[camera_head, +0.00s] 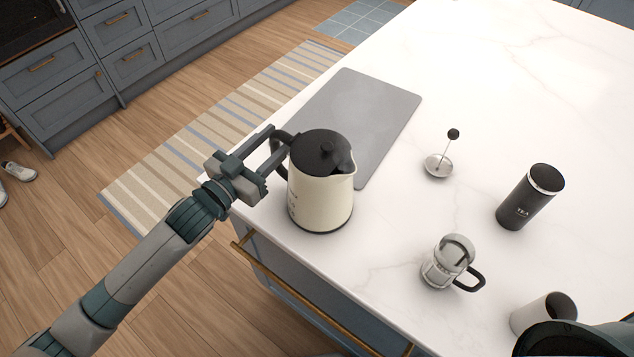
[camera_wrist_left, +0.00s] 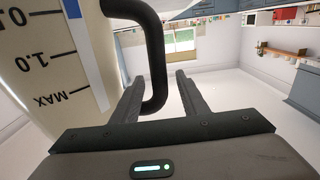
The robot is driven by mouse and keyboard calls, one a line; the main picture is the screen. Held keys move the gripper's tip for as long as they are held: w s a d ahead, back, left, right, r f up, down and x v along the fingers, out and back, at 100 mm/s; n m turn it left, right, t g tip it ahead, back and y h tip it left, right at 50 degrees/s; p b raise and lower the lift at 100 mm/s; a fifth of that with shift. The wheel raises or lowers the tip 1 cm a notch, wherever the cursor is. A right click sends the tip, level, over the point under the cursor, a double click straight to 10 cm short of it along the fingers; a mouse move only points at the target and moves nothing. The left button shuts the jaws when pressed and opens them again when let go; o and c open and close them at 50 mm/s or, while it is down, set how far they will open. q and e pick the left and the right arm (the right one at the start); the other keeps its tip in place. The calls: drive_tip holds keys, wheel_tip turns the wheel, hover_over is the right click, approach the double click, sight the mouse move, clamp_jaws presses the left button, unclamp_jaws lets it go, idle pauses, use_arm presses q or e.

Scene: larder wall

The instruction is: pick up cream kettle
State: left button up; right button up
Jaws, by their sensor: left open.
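My left gripper (camera_head: 274,145) is open at the handle. In the left wrist view the handle (camera_wrist_left: 155,50) runs down between the two spread fingers (camera_wrist_left: 158,88), with a gap to the right finger. Contact with the left finger cannot be told. The kettle's side (camera_wrist_left: 45,70), with level marks, fills the left of that view. My right gripper is not in view.
A grey mat (camera_head: 375,115) lies behind the kettle. A press plunger (camera_head: 438,165), a black tea canister (camera_head: 528,198), a glass press jug (camera_head: 447,262) and a white cup (camera_head: 545,312) stand to the right. The back of the counter is clear.

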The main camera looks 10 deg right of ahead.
use_arm(q)
drive_tip(key=shift+c, duration=0.6)
clamp_jaws()
idle(0.7)
drive_tip(key=shift+d+r, duration=0.1)
drive_tip(key=shift+r, duration=0.1)
